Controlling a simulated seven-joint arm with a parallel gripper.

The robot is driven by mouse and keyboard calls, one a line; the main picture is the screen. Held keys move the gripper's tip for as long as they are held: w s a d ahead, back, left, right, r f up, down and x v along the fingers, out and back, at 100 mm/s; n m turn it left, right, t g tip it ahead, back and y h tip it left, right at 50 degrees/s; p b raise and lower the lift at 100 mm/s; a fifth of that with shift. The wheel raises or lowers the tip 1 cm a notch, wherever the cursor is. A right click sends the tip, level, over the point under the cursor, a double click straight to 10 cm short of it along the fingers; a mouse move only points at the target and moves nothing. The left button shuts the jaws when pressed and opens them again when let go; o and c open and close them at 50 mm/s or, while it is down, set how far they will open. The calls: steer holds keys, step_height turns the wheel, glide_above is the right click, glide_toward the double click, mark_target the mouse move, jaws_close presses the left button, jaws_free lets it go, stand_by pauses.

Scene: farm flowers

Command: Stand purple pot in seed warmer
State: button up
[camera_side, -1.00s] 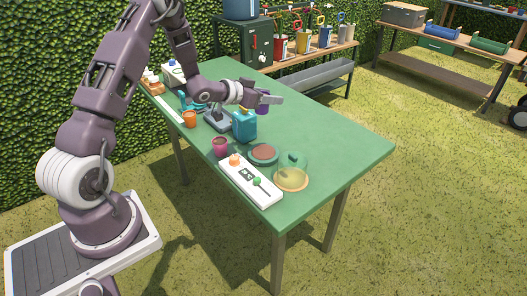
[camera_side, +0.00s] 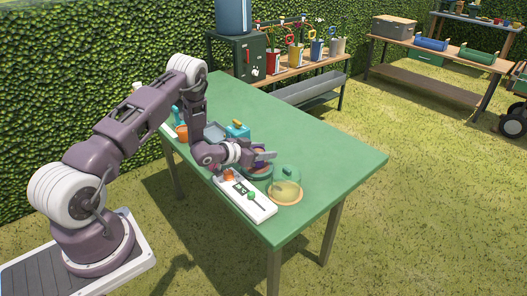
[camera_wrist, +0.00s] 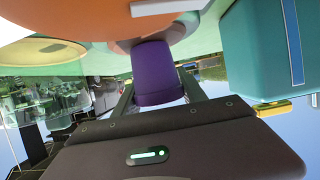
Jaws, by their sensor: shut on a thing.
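The purple pot (camera_wrist: 156,72) is between my fingers in the wrist view, which looks upside down. In the side view my gripper (camera_side: 264,156) is shut on the pot, which is mostly hidden behind the fingers. The pot is held over the round seed warmer (camera_side: 262,176), a dark green tray whose brown disc is largely covered by my gripper. Whether the pot's base touches the disc I cannot tell.
The table's right part (camera_side: 340,160) is clear.

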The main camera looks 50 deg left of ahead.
steer(key=o, duration=1.4)
